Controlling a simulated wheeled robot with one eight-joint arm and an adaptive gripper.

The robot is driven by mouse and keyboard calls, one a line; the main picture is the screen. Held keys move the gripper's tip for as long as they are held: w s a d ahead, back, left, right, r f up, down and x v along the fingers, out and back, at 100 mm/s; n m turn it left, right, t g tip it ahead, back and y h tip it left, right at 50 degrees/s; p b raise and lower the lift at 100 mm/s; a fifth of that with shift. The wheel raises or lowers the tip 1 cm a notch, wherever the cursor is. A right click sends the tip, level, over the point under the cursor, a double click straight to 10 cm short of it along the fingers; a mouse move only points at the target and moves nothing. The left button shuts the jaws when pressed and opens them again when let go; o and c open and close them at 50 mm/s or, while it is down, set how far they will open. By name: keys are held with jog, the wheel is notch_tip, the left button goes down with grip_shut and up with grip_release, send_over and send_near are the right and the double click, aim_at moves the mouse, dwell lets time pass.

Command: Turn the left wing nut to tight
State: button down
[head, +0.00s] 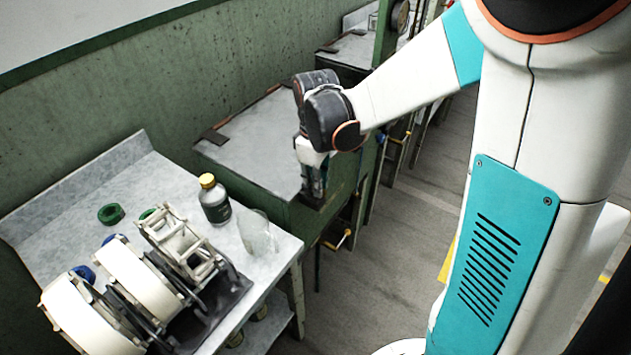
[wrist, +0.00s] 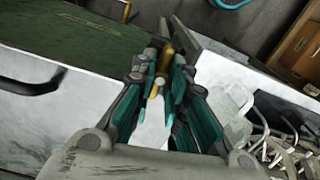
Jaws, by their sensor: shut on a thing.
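My gripper (head: 315,190) points down at the front right corner of the grey-topped green basin bench in the head view. In the wrist view my gripper (wrist: 168,50) has its teal-and-grey fingers closed around a small brass piece, which I take to be the left wing nut (wrist: 165,60). Only part of the brass shows between the fingers; its wings and its angle are hidden. In the head view the gripper covers the nut.
A grey table (head: 75,215) at the left holds a bottle with a yellow cap (head: 214,200), a clear glass vessel (head: 257,233), a green ring (head: 111,213) and white reels (head: 85,315). A brass-coloured handle (head: 342,240) sticks out below the bench.

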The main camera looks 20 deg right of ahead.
jog(key=shift+m, duration=0.5)
jog(key=m, duration=0.3)
jog(key=shift+m, duration=0.4)
jog(key=m, duration=0.4)
jog(key=shift+p, duration=0.4)
jog(key=m, duration=0.4)
jog(key=shift+m, duration=2.4)
jog(key=c, duration=1.6)
grip_release()
jog(key=shift+o, duration=0.2)
jog(key=shift+r, duration=0.1)
